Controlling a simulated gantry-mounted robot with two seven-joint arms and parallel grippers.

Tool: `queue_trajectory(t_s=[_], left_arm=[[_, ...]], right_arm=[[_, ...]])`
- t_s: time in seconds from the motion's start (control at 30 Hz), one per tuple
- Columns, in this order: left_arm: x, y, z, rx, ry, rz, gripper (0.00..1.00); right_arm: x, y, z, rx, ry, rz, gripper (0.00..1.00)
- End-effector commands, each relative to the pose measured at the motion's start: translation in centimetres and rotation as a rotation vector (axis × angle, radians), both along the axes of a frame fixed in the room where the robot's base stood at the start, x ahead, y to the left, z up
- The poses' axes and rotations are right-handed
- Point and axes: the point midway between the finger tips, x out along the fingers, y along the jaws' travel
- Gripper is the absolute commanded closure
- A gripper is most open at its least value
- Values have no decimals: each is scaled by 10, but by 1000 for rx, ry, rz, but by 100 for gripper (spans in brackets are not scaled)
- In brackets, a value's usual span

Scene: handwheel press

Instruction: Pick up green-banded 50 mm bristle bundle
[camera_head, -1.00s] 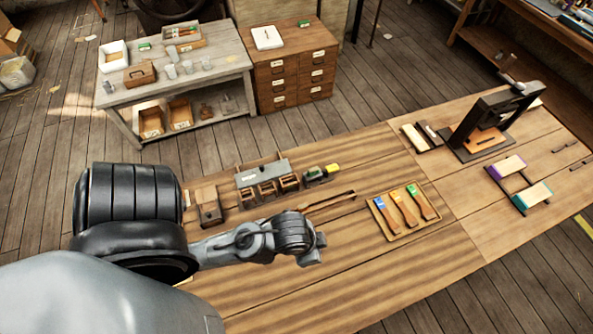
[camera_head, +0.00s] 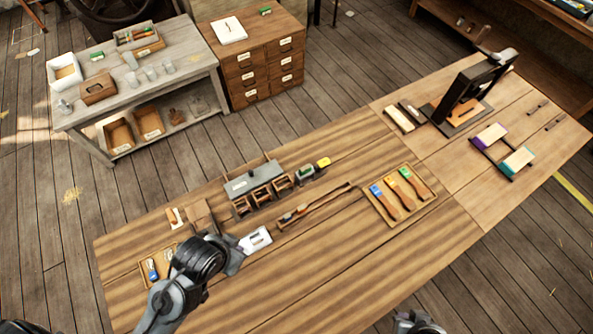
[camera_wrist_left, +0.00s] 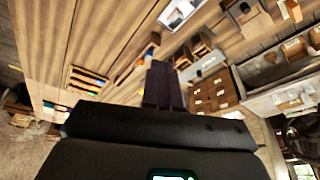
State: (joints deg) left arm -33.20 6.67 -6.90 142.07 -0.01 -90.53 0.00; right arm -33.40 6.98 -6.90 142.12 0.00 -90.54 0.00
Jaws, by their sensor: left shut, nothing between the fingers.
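A small block with a green top (camera_head: 305,173), which may be the green-banded bristle bundle, stands on the workbench right of a grey-topped holder (camera_head: 252,178). A yellow-ended block (camera_head: 323,162) stands beside it. The band and bristles are too small to make out. My left gripper (camera_head: 238,262) is over the bench's left part, apart from these blocks and nearer the front. In the left wrist view its dark fingers (camera_wrist_left: 163,85) are shut and empty. Only a cut-off part of my right arm shows at the bottom edge; its gripper is not seen.
A white plate (camera_head: 256,240) lies beside my left gripper. A tray (camera_head: 433,201) holds blue-, green- and orange-marked brushes. A small tray (camera_head: 143,268) is partly behind my left arm. The black press (camera_head: 466,92) stands far right. The bench's front middle is clear.

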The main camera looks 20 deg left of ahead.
Motion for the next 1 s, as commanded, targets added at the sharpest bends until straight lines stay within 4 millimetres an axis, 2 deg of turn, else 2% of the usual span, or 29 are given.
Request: queue_trajectory(t_s=[0.2,0.73,1.0], left_arm=[[1,0,1,-2,-2,1,100],[0,1,0,5,-2,-3,19],[-1,2,0,5,1,-2,18]], right_arm=[[-1,1,0,4,2,-3,100],[1,1,0,5,-1,-4,100],[1,-1,0,-2,-2,1,100]])
